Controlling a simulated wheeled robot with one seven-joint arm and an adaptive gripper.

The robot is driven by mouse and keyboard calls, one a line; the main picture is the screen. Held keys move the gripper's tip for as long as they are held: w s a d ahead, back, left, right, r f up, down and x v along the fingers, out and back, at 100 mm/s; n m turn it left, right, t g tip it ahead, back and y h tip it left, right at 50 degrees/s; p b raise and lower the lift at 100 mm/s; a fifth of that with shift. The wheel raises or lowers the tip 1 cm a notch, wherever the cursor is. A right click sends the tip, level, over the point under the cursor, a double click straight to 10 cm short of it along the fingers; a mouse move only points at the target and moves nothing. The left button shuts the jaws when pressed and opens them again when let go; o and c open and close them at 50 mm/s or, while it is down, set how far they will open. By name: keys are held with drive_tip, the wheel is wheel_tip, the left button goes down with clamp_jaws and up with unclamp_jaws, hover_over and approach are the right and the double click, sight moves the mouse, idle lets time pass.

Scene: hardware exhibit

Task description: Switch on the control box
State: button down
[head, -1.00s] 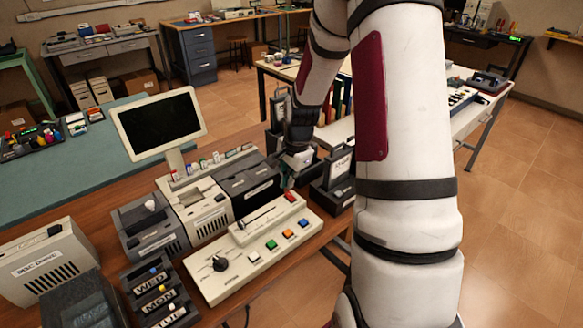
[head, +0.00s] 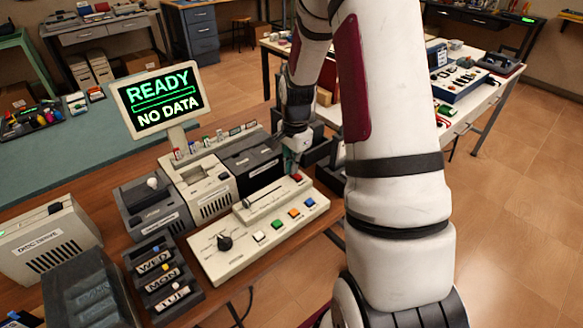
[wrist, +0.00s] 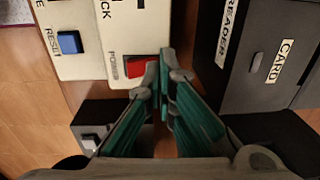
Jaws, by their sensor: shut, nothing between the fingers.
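The control box (head: 262,238) is a cream panel on the wooden desk, with a dark knob, a slider and several coloured buttons. Its red power switch (wrist: 137,66) sits at the panel's end, beside the label POWER in the wrist view. The monitor (head: 160,99) is lit and reads READY, NO DATA. My gripper (wrist: 164,62) is shut and empty, its fingertips right beside the red switch; I cannot tell whether they touch it. In the head view my gripper (head: 292,168) is over the panel's far right end.
A dark card reader (wrist: 262,55) stands close to the right of my gripper in the wrist view. A disc drive (head: 45,247) and a rack of day-labelled slots (head: 163,277) stand left of the panel. Floor (head: 510,215) is clear to the right.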

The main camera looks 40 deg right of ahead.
drive_tip(key=shift+w+a+f, duration=0.15)
drive_tip(key=shift+w+f, duration=0.1)
drive_tip(key=shift+f, duration=0.2)
drive_tip(key=shift+s+r, duration=0.15)
drive_tip(key=shift+s, duration=0.7)
drive_tip(key=w+r+p, duration=0.2)
drive_tip(key=w+r, duration=0.2)
drive_tip(key=r, duration=0.9)
drive_tip(key=s+r+t+p, duration=0.1)
drive_tip(key=s+r+p, duration=0.1)
drive_tip(key=s+p, duration=0.5)
drive_tip(key=w+f, duration=0.1)
drive_tip(key=f, duration=0.3)
drive_tip(key=w+f+p, duration=0.1)
drive_tip(key=f, duration=0.4)
drive_tip(key=w+f+p, duration=0.1)
drive_tip(key=f, duration=0.3)
drive_tip(key=shift+w+f, duration=0.25)
drive_tip(key=shift+f, duration=0.05)
